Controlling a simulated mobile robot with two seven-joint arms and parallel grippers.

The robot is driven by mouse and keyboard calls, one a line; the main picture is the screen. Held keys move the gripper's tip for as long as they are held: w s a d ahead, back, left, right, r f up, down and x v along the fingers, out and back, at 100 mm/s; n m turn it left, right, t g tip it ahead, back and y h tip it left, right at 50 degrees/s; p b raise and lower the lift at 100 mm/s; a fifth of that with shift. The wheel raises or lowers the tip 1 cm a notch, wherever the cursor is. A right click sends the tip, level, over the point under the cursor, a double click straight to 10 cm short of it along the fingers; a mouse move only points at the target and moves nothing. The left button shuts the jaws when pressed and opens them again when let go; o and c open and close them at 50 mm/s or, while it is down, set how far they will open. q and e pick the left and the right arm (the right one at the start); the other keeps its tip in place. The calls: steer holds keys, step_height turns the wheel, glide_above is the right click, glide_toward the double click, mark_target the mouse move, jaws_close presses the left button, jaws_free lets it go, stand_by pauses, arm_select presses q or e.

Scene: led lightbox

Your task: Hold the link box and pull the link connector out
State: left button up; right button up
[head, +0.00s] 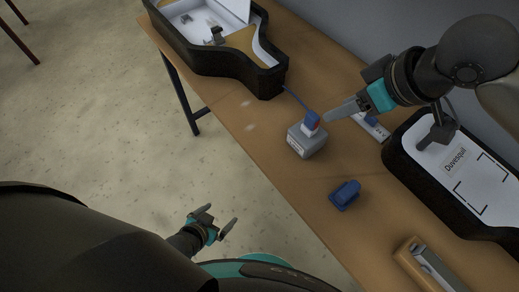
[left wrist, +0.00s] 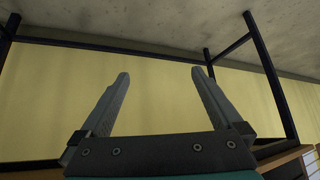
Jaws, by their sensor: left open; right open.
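My left gripper (head: 215,224) is open and empty, in front of the table and away from the box. Its two fingers also show apart in the left wrist view (left wrist: 160,90).
A black guitar-shaped case (head: 262,82) stands at the back left of the table (head: 262,146). A blue object (head: 345,194) lies in front of the box.

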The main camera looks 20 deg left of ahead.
arm_select(q)
steer(key=w+d+r+t, duration=0.1)
steer(key=w+r, duration=0.1)
steer(key=r, duration=0.5)
steer(key=w+d+r+t+h, duration=0.1)
steer(key=w+r+t, duration=0.1)
steer(key=r, duration=0.5)
steer(key=w+d+r+m+t+h, duration=0.1)
steer(key=w+r+t, duration=0.1)
steer(key=w+r, duration=0.2)
steer(key=shift+w+r, duration=0.2)
steer(key=shift+r, duration=1.7)
steer(key=m+g+h, duration=0.2)
steer(key=m+h, duration=0.2)
steer(key=h, duration=0.1)
glide_toward(301, 136)
steer(key=x, duration=1.2)
steer(key=shift+w+d+f, duration=0.1)
steer(key=shift+w+d, duration=0.05)
steer(key=shift+w, duration=0.05)
steer(key=c, duration=1.5)
steer(key=o, duration=1.3)
steer(key=c, duration=1)
